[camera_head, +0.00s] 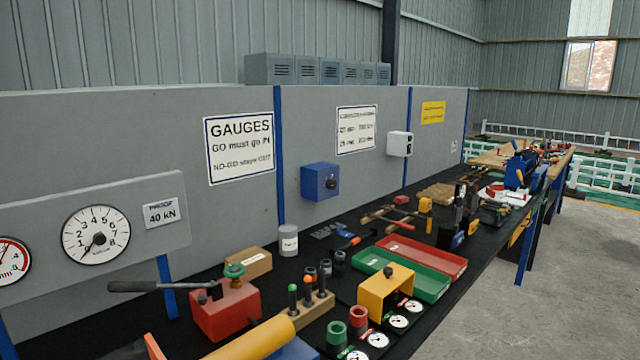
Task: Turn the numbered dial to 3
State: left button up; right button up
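A round white gauge (95,234) with numbers around its face and a dark needle pointing to the lower left is on a grey panel at the left. A blue box (319,181) on the back wall carries a black knob (331,184); any numbers on it are too small to read. A yellow bracket (373,297) on the bench has a black knob (388,271) on top. I cannot tell which of these is the numbered dial of the task. Neither of my grippers shows in this view.
The long black bench (308,257) is crowded. A red pump block (226,312) with a black lever, a yellow cylinder (252,340), a green tray (418,283), a red tray (425,256) and small gauges (399,321) stand on it. Open floor (560,290) lies at the right.

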aim_at(331, 183)
jog(key=u, duration=0.95)
jog(key=l+u, duration=0.85)
jog(key=l, duration=0.3)
jog(key=k+l+u, duration=0.1)
jog(key=l+u, duration=0.35)
jog(key=l, duration=0.1)
